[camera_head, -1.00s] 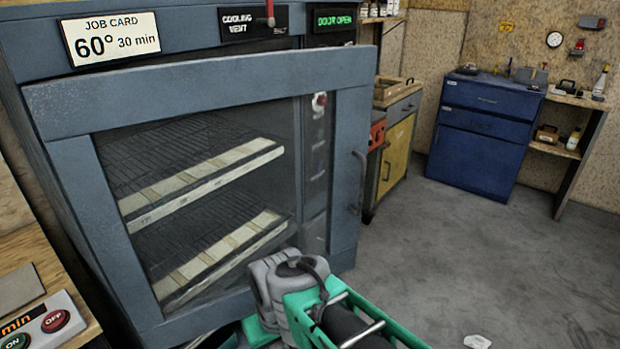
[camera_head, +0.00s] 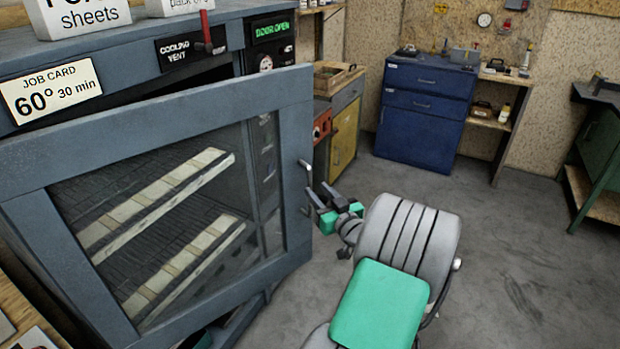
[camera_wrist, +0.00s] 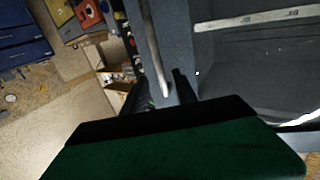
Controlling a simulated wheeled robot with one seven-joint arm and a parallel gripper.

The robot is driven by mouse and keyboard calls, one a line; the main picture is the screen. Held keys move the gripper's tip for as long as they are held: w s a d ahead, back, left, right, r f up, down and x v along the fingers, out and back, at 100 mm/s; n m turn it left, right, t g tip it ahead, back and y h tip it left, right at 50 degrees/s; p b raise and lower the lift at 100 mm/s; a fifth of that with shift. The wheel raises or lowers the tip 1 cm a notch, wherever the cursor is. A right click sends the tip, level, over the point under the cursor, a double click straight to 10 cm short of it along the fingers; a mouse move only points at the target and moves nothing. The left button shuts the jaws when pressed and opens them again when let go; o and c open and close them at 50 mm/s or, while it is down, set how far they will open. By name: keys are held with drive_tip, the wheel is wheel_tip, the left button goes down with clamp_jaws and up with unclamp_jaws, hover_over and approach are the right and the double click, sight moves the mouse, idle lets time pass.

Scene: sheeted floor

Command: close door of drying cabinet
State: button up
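The drying cabinet (camera_head: 75,125) stands at the left, its display (camera_head: 271,29) reading "DOOR OPEN". Its blue-grey framed glass door (camera_head: 292,130) stands ajar in front of the cabinet. The metal bar handle (camera_head: 303,172) is on the door's right edge. My gripper (camera_head: 322,196) is at the lower part of the handle, its dark fingers pointing toward it. In the wrist view the fingers (camera_wrist: 163,92) are apart, with the lower end of the handle bar (camera_wrist: 155,50) appearing between them. I cannot tell whether they touch it.
Slatted racks with pale strips (camera_head: 155,205) show through the glass. A job card (camera_head: 50,92) and a red cooling vent lever (camera_head: 206,35) are on the cabinet top front. A yellow-doored cabinet (camera_head: 344,138) and a blue drawer unit (camera_head: 420,120) stand behind. Grey floor (camera_head: 510,260) at right is clear.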

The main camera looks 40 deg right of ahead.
sight(311, 184)
drive_tip(key=p+x, duration=0.1)
drive_tip(key=x, duration=0.4)
drive_tip(key=shift+w, duration=0.25)
clamp_jaws()
idle(1.1)
